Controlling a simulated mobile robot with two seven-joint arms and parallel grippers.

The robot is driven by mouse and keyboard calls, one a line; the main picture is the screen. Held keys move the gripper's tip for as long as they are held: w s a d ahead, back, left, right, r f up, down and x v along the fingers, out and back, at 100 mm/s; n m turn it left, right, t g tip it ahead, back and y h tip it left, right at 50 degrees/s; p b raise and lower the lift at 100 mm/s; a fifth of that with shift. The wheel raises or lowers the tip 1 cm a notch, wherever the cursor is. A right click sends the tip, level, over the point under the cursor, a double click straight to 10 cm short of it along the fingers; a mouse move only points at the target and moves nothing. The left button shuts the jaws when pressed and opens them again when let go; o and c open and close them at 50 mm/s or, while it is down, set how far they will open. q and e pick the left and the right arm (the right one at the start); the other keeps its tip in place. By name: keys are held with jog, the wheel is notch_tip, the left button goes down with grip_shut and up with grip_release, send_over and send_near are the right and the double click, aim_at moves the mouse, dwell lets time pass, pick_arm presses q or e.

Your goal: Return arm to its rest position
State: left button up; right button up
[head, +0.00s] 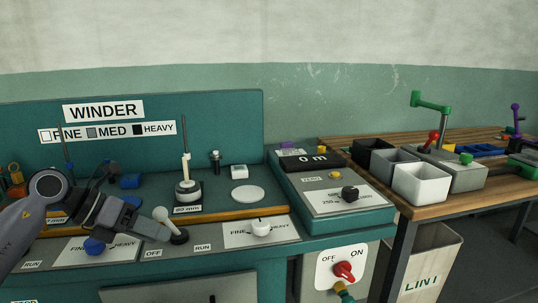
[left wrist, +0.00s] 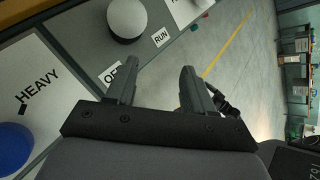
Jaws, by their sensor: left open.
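My left arm comes in from the left in the head view and reaches over the front panel of the teal winder (head: 225,105). My left gripper (head: 140,228) is close to the white-knobbed lever (head: 160,214), which tilts left, toward the OFF side. In the left wrist view the two fingers of the gripper (left wrist: 158,78) stand apart with nothing between them. The lever's white knob (left wrist: 127,18) shows beyond the fingertips, apart from them. My right gripper is not in view.
A blue knob (head: 94,246) lies just below the left gripper, and a white dial (head: 260,227) is to the right. A spindle (head: 187,180) stands behind. A red OFF/ON switch (head: 344,270) is at the front right. A wooden bench (head: 440,208) with bins stands further right.

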pick_arm(q)
jog(key=s+d+f+n+t+h, duration=0.2)
jog(key=s+d+n+t+h, duration=0.15)
jog(key=d+n, duration=0.25)
jog(key=s+d+f+n+t+h, duration=0.2)
jog(key=d+n+t+h, duration=0.2)
jog(key=d+n+h, duration=0.15)
jog(key=s+a+f+n+t+y, duration=0.2)
jog(key=s+f+n+y, duration=0.1)
jog(key=f+n+y, duration=0.55)
jog(key=s+a+f+n+t+y, duration=0.25)
jog(key=f+n+y, duration=0.3)
jog(key=n, duration=0.55)
jog(key=s+d+f+n+g+y, duration=0.1)
jog(key=s+d+f+n+g, duration=0.1)
jog(key=s+f+n+g, duration=0.8)
jog(key=s+a+r+m+t+p, duration=0.1)
jog(key=r+p, duration=0.5)
jog(key=p, duration=0.3)
jog(key=s+r+m+t+p, duration=0.2)
jog(key=r+p, duration=0.5)
jog(key=p, duration=0.2)
jog(key=shift+a+r+t+y, duration=0.3)
jog(key=shift+a, duration=0.05)
jog(key=shift+f, duration=0.1)
